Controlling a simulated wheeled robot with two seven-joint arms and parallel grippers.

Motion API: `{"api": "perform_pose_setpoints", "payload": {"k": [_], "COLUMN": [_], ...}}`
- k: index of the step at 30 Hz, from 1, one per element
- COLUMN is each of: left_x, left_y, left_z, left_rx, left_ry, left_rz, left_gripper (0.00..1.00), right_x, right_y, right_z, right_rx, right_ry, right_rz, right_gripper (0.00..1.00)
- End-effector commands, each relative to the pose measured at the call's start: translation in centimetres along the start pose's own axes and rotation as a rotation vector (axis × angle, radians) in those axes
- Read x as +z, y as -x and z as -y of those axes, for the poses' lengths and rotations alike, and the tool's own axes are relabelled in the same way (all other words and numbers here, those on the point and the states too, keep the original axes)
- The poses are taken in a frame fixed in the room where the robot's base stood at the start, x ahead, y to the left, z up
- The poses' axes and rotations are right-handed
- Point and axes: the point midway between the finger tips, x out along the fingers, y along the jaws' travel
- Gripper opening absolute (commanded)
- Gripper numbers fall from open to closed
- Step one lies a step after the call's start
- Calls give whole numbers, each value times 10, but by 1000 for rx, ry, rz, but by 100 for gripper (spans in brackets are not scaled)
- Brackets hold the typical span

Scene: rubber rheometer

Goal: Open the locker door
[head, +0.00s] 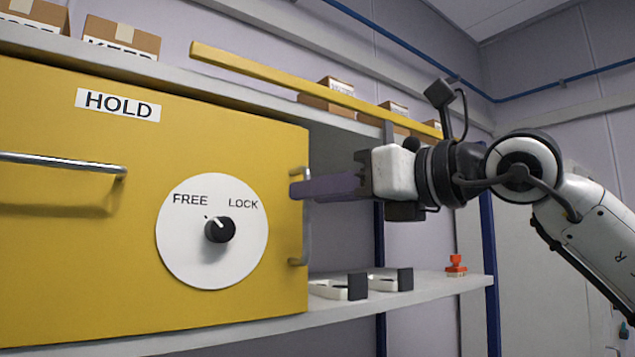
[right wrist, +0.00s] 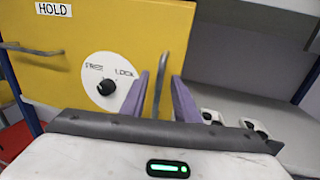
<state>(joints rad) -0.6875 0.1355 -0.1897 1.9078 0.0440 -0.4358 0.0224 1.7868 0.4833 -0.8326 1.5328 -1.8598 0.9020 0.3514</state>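The yellow locker door (head: 60,245) carries a HOLD label, a white dial disc and a vertical metal handle (head: 305,240) near its right edge. The dial's black knob (head: 219,229) has its white mark pointing up and left, towards FREE. My right gripper (head: 297,190) is at the upper part of that handle. In the right wrist view the handle (right wrist: 160,75) stands between the two purple fingers, which are apart, with gaps showing beside it. The yellow door (right wrist: 85,45) also shows there. My left gripper is not in view.
A horizontal handle (head: 60,164) sits further left on the yellow front. A long yellow bar (head: 300,85) slants above the open shelf bay. Dark-and-white holders (head: 345,288) and a red stamp-like item (head: 456,264) stand on the lower shelf. Boxes (head: 121,40) stand on top.

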Motion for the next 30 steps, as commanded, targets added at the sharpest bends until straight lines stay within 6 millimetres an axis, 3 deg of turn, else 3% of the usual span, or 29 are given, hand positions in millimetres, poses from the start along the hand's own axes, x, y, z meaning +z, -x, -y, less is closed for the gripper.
{"api": "perform_pose_setpoints", "payload": {"k": [11,16,17,25,30], "left_x": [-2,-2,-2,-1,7], "left_y": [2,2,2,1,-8], "left_z": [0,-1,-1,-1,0], "left_rx": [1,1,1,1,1], "left_ry": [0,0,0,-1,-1], "left_rz": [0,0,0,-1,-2], "left_gripper": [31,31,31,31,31], "right_x": [-1,-1,-1,-1,-4], "right_y": [-8,-8,-8,-7,-2], "right_z": [0,0,0,-1,-13], "right_rx": [0,0,0,-1,-12], "right_ry": [0,0,0,1,5], "right_rz": [-1,-1,-1,0,2], "right_gripper": [28,1,0,0,0]}}
